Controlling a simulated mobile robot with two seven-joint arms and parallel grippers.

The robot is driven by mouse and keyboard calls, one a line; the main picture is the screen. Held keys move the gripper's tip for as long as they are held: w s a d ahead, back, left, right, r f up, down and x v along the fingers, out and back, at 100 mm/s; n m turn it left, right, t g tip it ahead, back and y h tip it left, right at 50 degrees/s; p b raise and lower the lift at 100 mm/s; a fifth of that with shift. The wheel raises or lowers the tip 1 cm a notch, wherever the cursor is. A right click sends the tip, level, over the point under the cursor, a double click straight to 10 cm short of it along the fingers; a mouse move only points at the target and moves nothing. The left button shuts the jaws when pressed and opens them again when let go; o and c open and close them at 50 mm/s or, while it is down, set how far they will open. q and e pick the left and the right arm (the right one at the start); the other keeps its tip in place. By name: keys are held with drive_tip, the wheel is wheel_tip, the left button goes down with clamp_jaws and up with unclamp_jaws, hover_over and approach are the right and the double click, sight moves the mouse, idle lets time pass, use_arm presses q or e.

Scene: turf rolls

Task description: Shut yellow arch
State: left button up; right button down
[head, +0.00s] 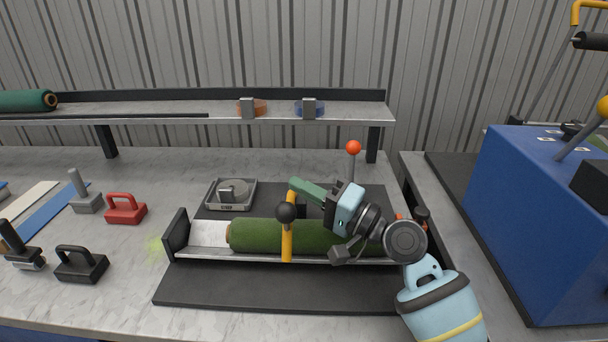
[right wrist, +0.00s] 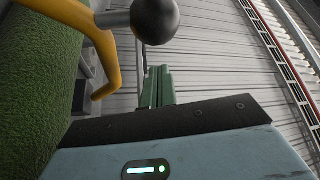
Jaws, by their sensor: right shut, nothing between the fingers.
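The yellow arch (head: 287,245) stands over the green turf roll (head: 258,236), with a black ball knob (head: 286,212) on it. In the right wrist view the yellow arch (right wrist: 112,62) curves beside the turf, and its black ball (right wrist: 155,18) is near the top. I cannot tell whether the arch is latched. My right gripper (head: 296,186) is shut and empty, its green fingers just behind the arch's upper part. The fingers (right wrist: 158,84) also show in the right wrist view, apart from the ball. My left gripper is not in view.
The roll lies in a metal trough (head: 205,255) on a black mat (head: 235,288). A scale (head: 231,194) stands behind it. A red-knobbed lever (head: 353,148) rises behind my right arm. A red handled block (head: 125,208) and black tools are left; a blue machine (head: 530,230) is right.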

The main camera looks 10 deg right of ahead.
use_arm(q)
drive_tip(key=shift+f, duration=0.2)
use_arm(e)
drive_tip(key=shift+s+f, duration=0.4)
drive_tip(key=shift+f, duration=0.15)
drive_tip(key=shift+a, duration=0.1)
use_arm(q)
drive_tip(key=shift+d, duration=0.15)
use_arm(e)
drive_tip(key=shift+s, duration=0.1)
